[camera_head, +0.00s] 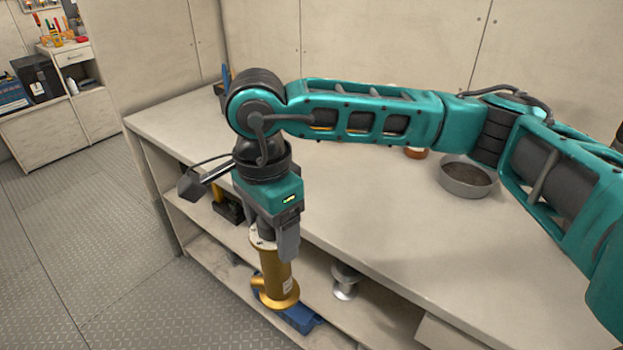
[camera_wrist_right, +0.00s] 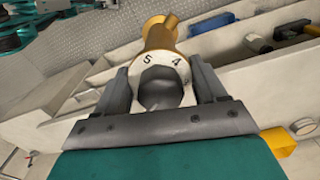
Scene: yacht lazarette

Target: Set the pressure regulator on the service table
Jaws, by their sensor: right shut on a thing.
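The pressure regulator is most likely the brass-gold flanged cylinder (camera_head: 275,272) with a pale top flange and a small side stub. My right gripper (camera_head: 272,240) is shut on its upper end and holds it hanging about upright, in front of the near edge of the long pale table (camera_head: 390,225). In the right wrist view the two fingers (camera_wrist_right: 160,88) stand on either side of the regulator (camera_wrist_right: 158,40), whose flange shows the marks 5 and 4. Whether its lower end touches anything is not clear. My left gripper is not in view.
A grey round bowl (camera_head: 466,180) and an orange-brown item (camera_head: 416,153), partly behind my arm, stand on the tabletop. The open shelf below holds a silver flanged part (camera_head: 345,280), a blue item (camera_head: 300,316) and a black item (camera_head: 228,208). The front middle of the tabletop is clear.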

